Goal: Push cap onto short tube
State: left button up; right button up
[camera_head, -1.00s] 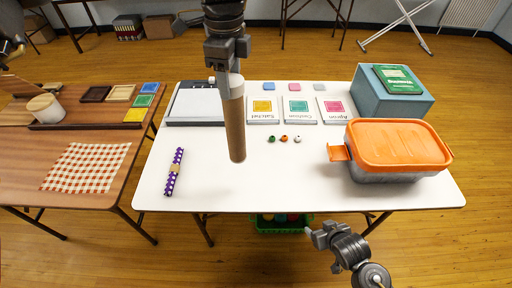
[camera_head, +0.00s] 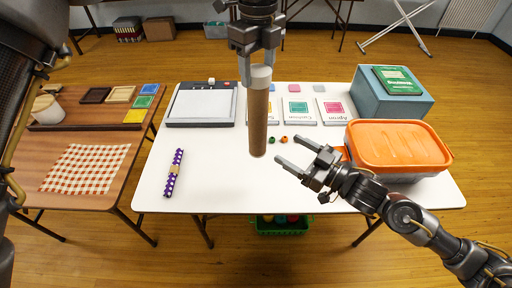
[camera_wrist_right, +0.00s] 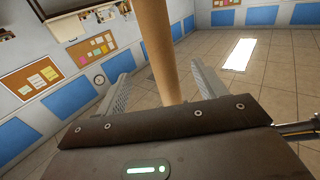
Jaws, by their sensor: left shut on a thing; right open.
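My left gripper (camera_head: 258,58), high above the white table, is shut on the upper, white-capped end of a brown cardboard tube (camera_head: 258,125). The tube hangs upright, its lower end free in the air. The white cap (camera_head: 261,77) shows at the tube's top, just under the gripper; how far it sits on the tube I cannot tell. My right gripper (camera_head: 288,151) is open and empty, its fingers pointing left toward the tube's lower end. In the right wrist view the tube (camera_wrist_right: 158,50) appears between the two open fingers, apart from both.
The white table (camera_head: 225,180) has clear room at its front. A purple dotted roll (camera_head: 174,173) lies at left. An orange-lidded box (camera_head: 398,146) and blue box (camera_head: 385,98) stand at right. A white-grey board (camera_head: 201,104), cards and small beads (camera_head: 284,139) lie behind.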

aim_at(265, 135)
jog(key=shift+w+a, duration=0.1)
jog(key=shift+a, duration=0.05)
jog(key=x, duration=1.1)
jog(key=shift+w+a, duration=0.25)
jog(key=shift+a, duration=0.05)
jog(key=c, duration=1.4)
pick_arm(q)
jog(key=o, duration=1)
jog(key=shift+r, duration=0.1)
jog(key=shift+r, duration=3.6)
